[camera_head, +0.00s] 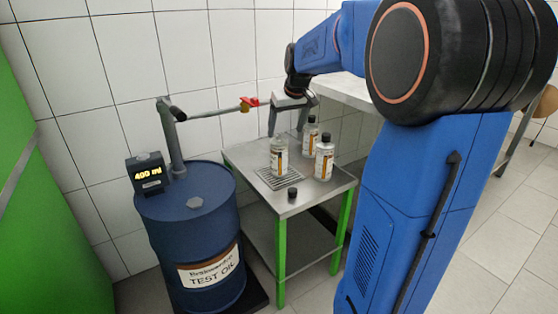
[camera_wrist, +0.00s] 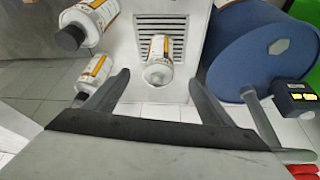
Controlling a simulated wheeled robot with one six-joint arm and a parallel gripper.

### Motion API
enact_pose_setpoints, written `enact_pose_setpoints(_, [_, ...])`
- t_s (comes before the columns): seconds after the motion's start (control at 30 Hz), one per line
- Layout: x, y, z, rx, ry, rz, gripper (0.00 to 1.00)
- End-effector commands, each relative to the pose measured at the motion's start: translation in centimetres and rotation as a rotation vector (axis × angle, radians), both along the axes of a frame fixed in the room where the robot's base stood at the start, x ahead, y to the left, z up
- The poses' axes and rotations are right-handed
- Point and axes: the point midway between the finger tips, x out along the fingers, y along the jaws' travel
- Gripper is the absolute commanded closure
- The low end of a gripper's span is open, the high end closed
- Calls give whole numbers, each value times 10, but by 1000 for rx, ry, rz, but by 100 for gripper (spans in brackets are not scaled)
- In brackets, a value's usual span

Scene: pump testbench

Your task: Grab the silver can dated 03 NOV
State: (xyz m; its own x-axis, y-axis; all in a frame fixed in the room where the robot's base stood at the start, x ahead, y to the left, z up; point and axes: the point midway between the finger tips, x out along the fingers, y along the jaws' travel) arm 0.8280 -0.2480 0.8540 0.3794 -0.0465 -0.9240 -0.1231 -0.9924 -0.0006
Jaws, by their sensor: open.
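Three silver-grey cans with white and orange labels stand on the small metal table (camera_head: 294,207). One uncapped can (camera_head: 279,160) stands on the drain grate; it also shows in the wrist view (camera_wrist: 158,70). Two black-capped cans stand to its right, one at the back (camera_head: 310,140) and one nearer the front (camera_head: 324,160). In the wrist view they are at the left, one (camera_wrist: 90,22) above the other (camera_wrist: 94,72). No date is readable on any can. My gripper (camera_wrist: 158,78) is open and empty; in the wrist view its fingers lie either side of the uncapped can, apart from it.
A loose black cap (camera_head: 292,193) lies near the table's front edge. A blue oil drum (camera_head: 195,255) stands to the left, with a display (camera_head: 148,176) reading 400 ml. A pipe with a red valve handle (camera_head: 250,102) reaches toward the table. A white-tiled wall is behind.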

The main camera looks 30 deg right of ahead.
Motion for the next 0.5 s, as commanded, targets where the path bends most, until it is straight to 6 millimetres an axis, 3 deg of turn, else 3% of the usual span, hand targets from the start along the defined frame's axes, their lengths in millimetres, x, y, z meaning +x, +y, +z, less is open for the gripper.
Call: enact_pose_setpoints(0.5, [33,-3,-84,0,3,1,24])
